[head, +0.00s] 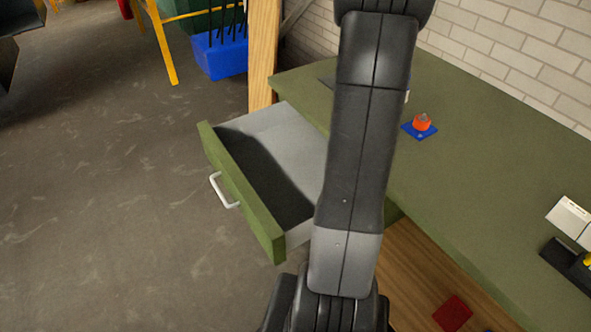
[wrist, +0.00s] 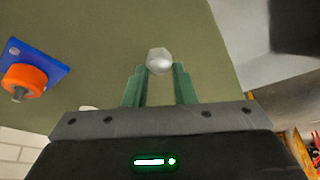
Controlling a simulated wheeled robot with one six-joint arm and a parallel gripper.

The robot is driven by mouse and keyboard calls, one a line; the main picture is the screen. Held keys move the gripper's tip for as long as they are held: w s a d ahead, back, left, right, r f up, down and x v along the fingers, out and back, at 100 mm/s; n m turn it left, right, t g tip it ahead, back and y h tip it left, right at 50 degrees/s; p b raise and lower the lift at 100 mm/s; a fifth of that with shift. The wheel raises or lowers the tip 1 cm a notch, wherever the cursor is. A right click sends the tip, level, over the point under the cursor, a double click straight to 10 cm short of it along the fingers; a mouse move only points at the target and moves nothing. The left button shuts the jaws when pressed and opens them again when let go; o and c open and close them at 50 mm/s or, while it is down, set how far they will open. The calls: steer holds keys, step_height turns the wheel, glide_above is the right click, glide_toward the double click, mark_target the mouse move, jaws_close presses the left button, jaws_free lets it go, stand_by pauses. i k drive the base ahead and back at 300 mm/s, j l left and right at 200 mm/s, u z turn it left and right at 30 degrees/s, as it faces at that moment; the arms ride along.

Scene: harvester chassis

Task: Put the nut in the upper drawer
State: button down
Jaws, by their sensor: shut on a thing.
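A silver nut (wrist: 159,59) sits between the green fingertips of my gripper (wrist: 158,75) in the wrist view. My gripper is shut on it, above the green worktop. In the head view my arm hides the gripper and the nut. The upper drawer (head: 240,190) stands pulled open below the worktop, with a green front, a white handle and a grey inside. Its visible inside looks empty, but my arm covers its right part. A grey surface at the right of the wrist view looks like part of this drawer (wrist: 245,45).
The green worktop (head: 460,150) holds an orange knob (head: 422,123) on a blue plate (head: 409,130); the knob also shows in the wrist view (wrist: 25,80). A white box (head: 572,215) lies at the right. A wooden post (head: 262,55) rises behind the drawer, near a blue bin (head: 218,55).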

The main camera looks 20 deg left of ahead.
mark_target(294, 216)
steer(key=j+z, duration=0.35)
steer(key=j, duration=1.95)
